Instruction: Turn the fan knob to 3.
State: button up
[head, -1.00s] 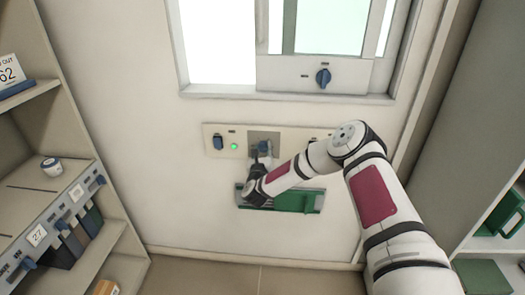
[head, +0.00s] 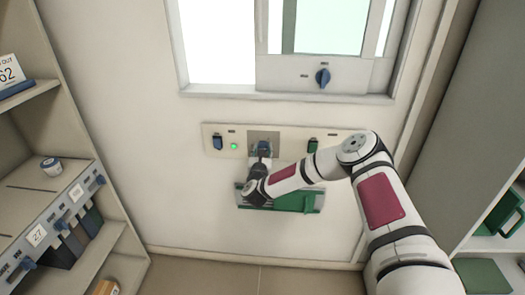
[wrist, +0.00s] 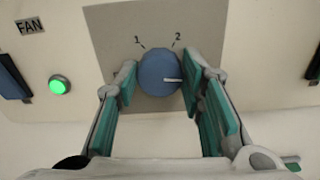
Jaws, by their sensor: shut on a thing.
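The fan knob (wrist: 155,70) is a round blue dial on a grey plate (wrist: 112,30) in the wrist view. Its white pointer line points right, clockwise past the printed 2. The marks 1 and 2 show above it; no 3 is visible, and the right finger covers part of the plate there. My gripper (wrist: 160,85) has a teal-padded finger on each side of the knob and is shut on it. In the head view my gripper (head: 263,160) reaches up to the knob (head: 264,146), partly hiding it.
Left of the knob are a lit green lamp (wrist: 59,84), a FAN label (wrist: 30,26) and a blue switch (head: 217,142). A green switch (head: 312,145) is on the right. A green tray (head: 297,203) is below; a window knob (head: 322,77) is above.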

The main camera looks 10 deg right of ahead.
jog(key=o, duration=1.1)
jog(key=shift+o, duration=0.2)
jog(key=shift+s, duration=0.1)
jog(key=v, duration=1.1)
jog(key=shift+s, duration=0.35)
jog(key=shift+a, duration=0.15)
